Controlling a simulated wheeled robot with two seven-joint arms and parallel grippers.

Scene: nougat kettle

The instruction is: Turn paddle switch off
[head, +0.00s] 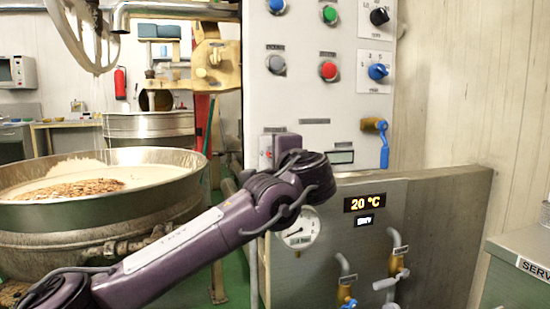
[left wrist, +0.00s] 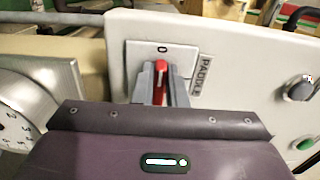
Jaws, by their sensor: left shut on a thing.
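The paddle switch is a red lever (left wrist: 162,67) on a white plate (left wrist: 135,57), with a "0" mark above it and a "PADDLE" label (left wrist: 203,76) beside it in the left wrist view. My left gripper (left wrist: 161,84) has its two grey fingers closed around the red lever. In the head view, my left gripper (head: 284,145) is at the lower left of the white control panel (head: 320,105), and it hides most of the switch. Part of the switch plate (head: 265,152) shows at its left. My right gripper is in neither view.
Several buttons and knobs sit above the switch, among them a red button (head: 329,71) and a blue knob (head: 378,71). A blue-handled valve (head: 384,145) sticks out at right. A gauge (head: 300,230) is below. The large kettle (head: 100,222) stands at left.

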